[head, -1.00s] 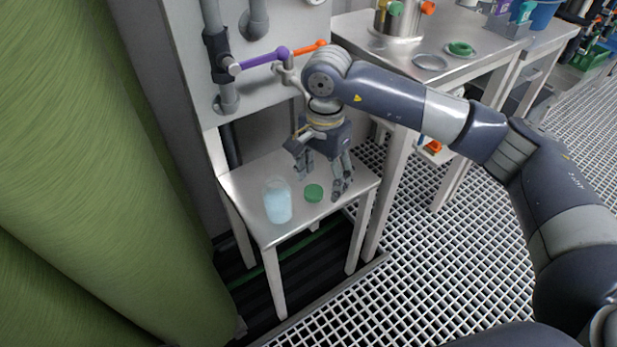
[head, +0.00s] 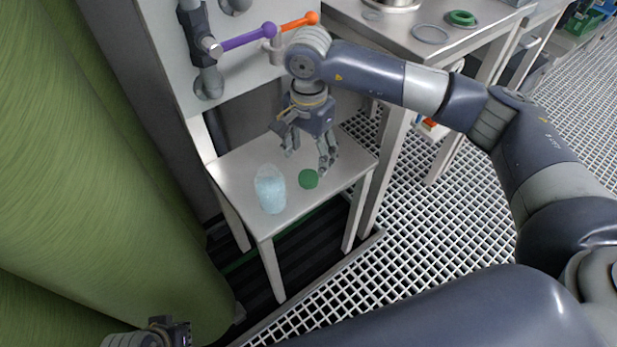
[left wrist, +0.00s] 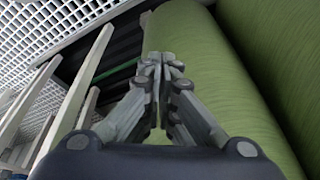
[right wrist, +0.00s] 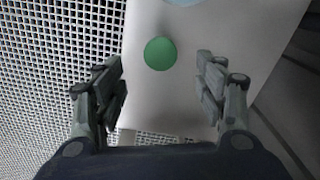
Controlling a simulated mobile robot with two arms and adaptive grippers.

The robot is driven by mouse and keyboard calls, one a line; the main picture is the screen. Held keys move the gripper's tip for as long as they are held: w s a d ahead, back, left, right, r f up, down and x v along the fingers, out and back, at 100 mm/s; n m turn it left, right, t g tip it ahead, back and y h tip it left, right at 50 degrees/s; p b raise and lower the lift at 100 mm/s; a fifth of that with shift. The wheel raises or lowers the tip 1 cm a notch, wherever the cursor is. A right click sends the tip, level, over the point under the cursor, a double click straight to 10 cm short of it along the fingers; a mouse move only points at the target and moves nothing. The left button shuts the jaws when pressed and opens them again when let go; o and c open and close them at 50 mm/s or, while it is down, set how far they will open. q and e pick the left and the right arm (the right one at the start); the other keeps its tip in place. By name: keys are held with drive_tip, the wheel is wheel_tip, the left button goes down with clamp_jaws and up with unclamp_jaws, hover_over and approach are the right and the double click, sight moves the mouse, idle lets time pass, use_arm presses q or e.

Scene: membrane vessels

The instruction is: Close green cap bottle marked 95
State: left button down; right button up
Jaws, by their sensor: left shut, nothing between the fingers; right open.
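A clear bottle (head: 270,190) with pale blue contents stands upright and uncapped on the small side table (head: 235,165). A marking on it cannot be read. The green cap (head: 308,179) lies on the table just right of the bottle; it also shows in the right wrist view (right wrist: 160,53), where only the bottle's edge (right wrist: 184,2) shows at the top. My right gripper (head: 308,158) is open and empty, pointing down above the table behind the cap, not touching it. My left gripper (left wrist: 160,62) is shut and empty, low beside the green vessel.
Large green cylinders (head: 110,190) fill the left. A panel with a purple handle (head: 245,38) and an orange handle (head: 300,21) rises behind the table. A larger bench (head: 400,32) with a green ring (head: 462,18) stands right. Grating floor (head: 420,235) lies in front.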

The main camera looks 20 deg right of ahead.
sight(307, 178)
use_arm(q)
drive_tip(key=shift+s+r, duration=0.1)
drive_tip(key=shift+r, duration=0.3)
use_arm(e)
drive_tip(key=shift+f, duration=0.9)
drive_tip(key=shift+f, duration=0.1)
drive_tip(key=f, duration=0.2)
drive_tip(key=f+b, duration=0.1)
drive_tip(key=f, duration=0.2)
drive_tip(key=shift+s+a, duration=0.1)
drive_tip(key=shift+a, duration=0.1)
use_arm(q)
drive_tip(key=v, duration=0.2)
drive_tip(key=shift+s+a+r, duration=0.1)
drive_tip(key=shift+r, duration=0.3)
use_arm(e)
drive_tip(key=c, duration=0.8)
